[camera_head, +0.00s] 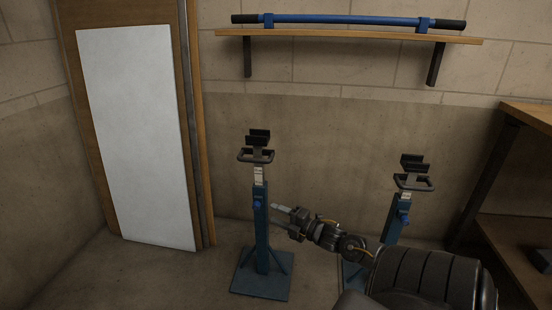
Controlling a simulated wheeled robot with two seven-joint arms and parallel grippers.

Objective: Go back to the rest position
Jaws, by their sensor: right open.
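My right gripper (279,217) comes in from the lower right and points left. Its fingers are apart with nothing between them. In the picture its fingertips lie just right of the post of the left blue stand (262,232); I cannot tell whether they touch it. The rest of my right arm crosses in front of the lower part of the right blue stand (396,218) and hides most of its base. My left gripper is not in view.
A blue tube (345,20) with black ends rests in blue holders on a wooden wall shelf (345,36). A white panel (138,135) stands against a wooden door at the left. A wooden shelf unit (515,235) is at the right edge. The floor at the left is clear.

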